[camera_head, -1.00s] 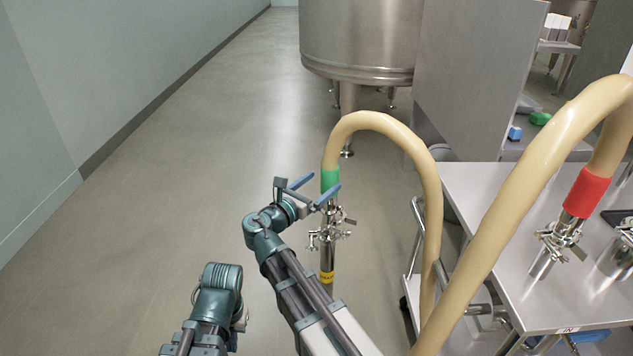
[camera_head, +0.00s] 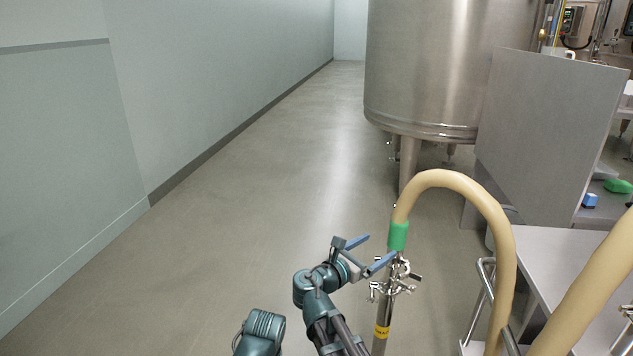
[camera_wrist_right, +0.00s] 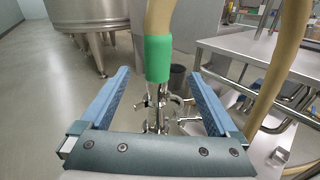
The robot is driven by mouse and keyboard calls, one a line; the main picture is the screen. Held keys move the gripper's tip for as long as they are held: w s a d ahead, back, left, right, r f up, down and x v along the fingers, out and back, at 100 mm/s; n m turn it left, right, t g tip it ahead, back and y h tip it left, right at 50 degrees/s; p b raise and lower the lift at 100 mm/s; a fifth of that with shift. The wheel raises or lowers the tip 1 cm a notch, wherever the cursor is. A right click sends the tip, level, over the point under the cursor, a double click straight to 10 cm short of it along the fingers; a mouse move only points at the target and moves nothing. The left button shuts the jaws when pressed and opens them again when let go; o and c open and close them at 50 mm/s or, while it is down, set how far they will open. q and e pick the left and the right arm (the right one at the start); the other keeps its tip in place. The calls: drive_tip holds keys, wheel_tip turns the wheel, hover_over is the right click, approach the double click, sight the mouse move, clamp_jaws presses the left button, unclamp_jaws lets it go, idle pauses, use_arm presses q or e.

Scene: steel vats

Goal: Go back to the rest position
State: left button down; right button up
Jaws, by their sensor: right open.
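My right gripper (camera_head: 382,247) is open, with its blue fingers apart, beside the green-banded end of a beige hose (camera_head: 462,185). In the right wrist view, the green band (camera_wrist_right: 158,58) shows between and beyond the open fingers (camera_wrist_right: 159,75), with no finger touching it that I can see. Below the band (camera_head: 397,236), a steel clamp fitting (camera_head: 395,284) joins an upright pipe with a yellow label (camera_head: 382,332). Part of my other arm shows at the bottom of the head view; its gripper is not seen.
A steel cart (camera_head: 560,262) with a rail stands at the right, and a second thick hose (camera_head: 590,295) rises in front of it. A large vat (camera_head: 430,70) and a grey panel (camera_head: 540,140) stand behind. The floor at left is clear up to the wall (camera_head: 200,80).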

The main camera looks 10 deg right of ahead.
drive_tip(key=s+a+r+m+g+y+p, duration=0.2)
drive_tip(key=s+a+m+g+y+p, duration=0.3)
drive_tip(key=s+a+m+p, duration=0.3)
drive_tip(key=s+a+r+m+g+y+p, duration=0.2)
drive_tip(key=s+a+m+g+y+p, duration=0.3)
drive_tip(key=s+a+m+y+p, duration=0.3)
drive_tip(key=s+a+m+p, duration=0.1)
drive_tip(key=s+m+p, duration=0.3)
drive_tip(key=s+p, duration=0.2)
drive_tip(key=shift+p, duration=0.85)
